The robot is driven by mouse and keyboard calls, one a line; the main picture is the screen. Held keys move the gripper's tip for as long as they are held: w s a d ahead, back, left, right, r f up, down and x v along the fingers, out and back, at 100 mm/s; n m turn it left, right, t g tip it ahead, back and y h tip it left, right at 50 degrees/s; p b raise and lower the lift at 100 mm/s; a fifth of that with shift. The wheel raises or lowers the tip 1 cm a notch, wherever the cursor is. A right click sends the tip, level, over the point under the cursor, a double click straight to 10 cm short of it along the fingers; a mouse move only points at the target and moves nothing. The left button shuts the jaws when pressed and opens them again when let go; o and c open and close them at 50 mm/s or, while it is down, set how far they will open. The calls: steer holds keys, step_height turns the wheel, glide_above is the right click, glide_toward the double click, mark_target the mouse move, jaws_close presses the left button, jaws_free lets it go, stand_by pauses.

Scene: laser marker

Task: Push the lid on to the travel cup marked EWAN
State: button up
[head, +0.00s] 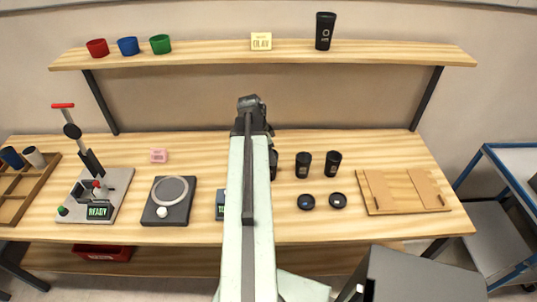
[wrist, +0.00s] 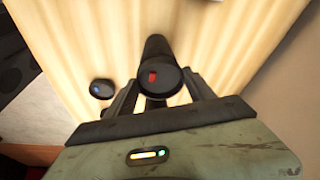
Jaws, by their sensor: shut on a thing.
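My gripper (wrist: 160,92) has its two fingers on either side of a round black lid (wrist: 158,82) with a red mark, and is shut on it. A dark cylinder, which looks like a travel cup (wrist: 155,48), shows just beyond the lid; I cannot tell whether they touch. In the head view my gripper (head: 251,106) is above the bench, and my arm partly hides one dark cup (head: 273,162). Two more black cups (head: 303,165) (head: 333,163) stand to its right. No name is legible on any cup.
A wooden board (head: 402,191) is to the right. A round-plate device (head: 169,200) and a press showing READY (head: 98,211) stand left. A shelf (head: 200,55) spans the back.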

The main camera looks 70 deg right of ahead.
steer(key=shift+f, duration=0.1)
stand_by(0.3)
steer(key=o, duration=1.7)
step_height(320, 180, up, 7)
steer(key=p, duration=0.7)
